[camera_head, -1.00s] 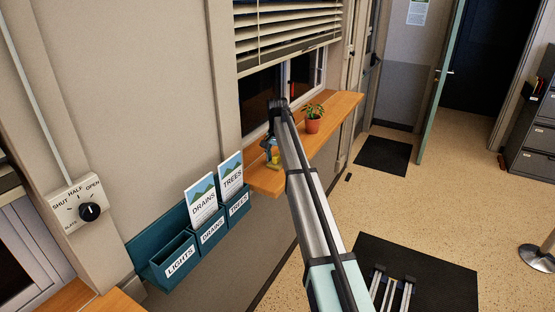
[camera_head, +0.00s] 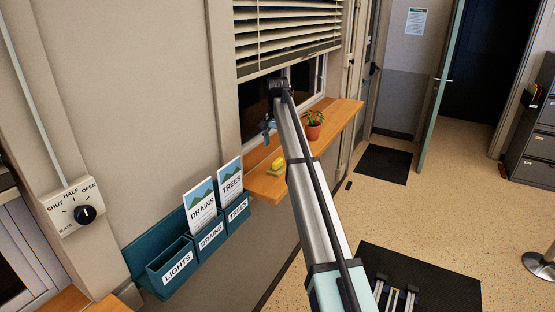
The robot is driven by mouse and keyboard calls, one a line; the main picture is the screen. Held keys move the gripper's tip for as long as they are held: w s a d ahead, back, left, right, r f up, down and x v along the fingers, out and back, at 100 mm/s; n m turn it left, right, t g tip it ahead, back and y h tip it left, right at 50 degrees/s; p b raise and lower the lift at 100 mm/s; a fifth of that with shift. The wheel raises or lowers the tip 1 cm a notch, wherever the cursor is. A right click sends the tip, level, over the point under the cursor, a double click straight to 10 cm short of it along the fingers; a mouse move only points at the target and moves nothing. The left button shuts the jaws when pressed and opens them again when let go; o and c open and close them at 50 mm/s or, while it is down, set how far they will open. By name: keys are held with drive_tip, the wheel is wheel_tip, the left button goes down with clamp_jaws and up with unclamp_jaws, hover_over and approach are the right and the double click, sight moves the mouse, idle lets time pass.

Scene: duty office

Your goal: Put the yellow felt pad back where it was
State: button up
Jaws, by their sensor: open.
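The yellow felt pad (camera_head: 277,164) lies on the near end of the wooden window shelf (camera_head: 262,184). My gripper (camera_head: 268,130) is above the shelf, near the window, up and slightly left of the pad. It is small in the picture and partly hidden by my arm. It is open and apart from the pad.
A potted plant (camera_head: 313,123) stands on the shelf to the right of my arm. A teal leaflet rack (camera_head: 160,243) hangs on the wall at left, by a dial (camera_head: 85,214). A slatted blind (camera_head: 286,35) hangs above the shelf.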

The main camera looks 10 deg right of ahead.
drive_tip(key=shift+r, duration=1.45)
